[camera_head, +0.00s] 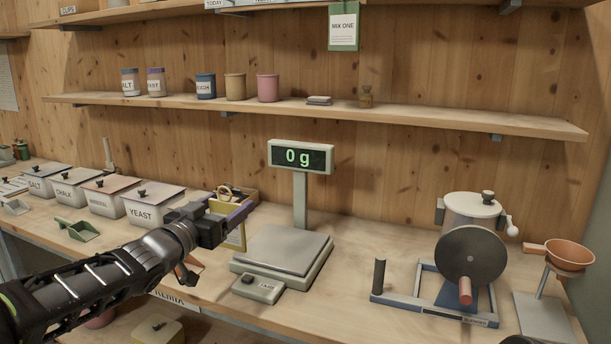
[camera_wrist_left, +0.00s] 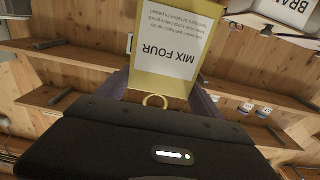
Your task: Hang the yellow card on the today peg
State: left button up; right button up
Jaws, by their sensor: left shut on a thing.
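The yellow card (camera_wrist_left: 170,45) reads "MIX FOUR" and shows upside down in the left wrist view. My left gripper (camera_head: 240,206) is shut on it near its yellow ring (camera_wrist_left: 155,101), which shows between the purple fingers. The "TODAY" label (camera_head: 214,3) is on the top shelf's edge, up at the picture's top. I cannot make out its peg. My right gripper is not in view.
A green "MIX ONE" card (camera_head: 343,27) hangs at the top shelf. The middle shelf (camera_head: 430,117) carries jars and cups. Below are lidded bins (camera_head: 150,207), a scale (camera_head: 283,249) reading 0 g and a mill (camera_head: 470,250).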

pick_arm(q)
jog(key=shift+s+d+r+h, duration=0.15)
jog(key=shift+d+r, duration=0.05)
jog(key=shift+d, duration=0.3)
jog(key=shift+s+d+r+h, duration=0.15)
jog(key=shift+d+r, duration=0.05)
jog(key=shift+d, duration=0.25)
jog(key=shift+s+f, duration=0.2)
jog(key=shift+s, duration=0.05)
jog(key=s+a+f+n+y+p, duration=0.1)
jog(key=s+f+y, duration=0.1)
jog(key=f, duration=0.6)
jog(key=s+a+f+n+t+y+p, duration=0.1)
jog(key=s+a+f+n+y+p, duration=0.1)
jog(key=f, duration=0.6)
jog(key=s+a+f+n+y+p, duration=0.1)
jog(key=s+f+y+p, duration=0.1)
jog(key=f, duration=0.6)
jog(key=shift+s+a+f+y, duration=0.15)
jog(key=shift+s+a+y, duration=0.15)
jog(key=shift+s+y, duration=0.5)
jog(key=shift+s, duration=0.1)
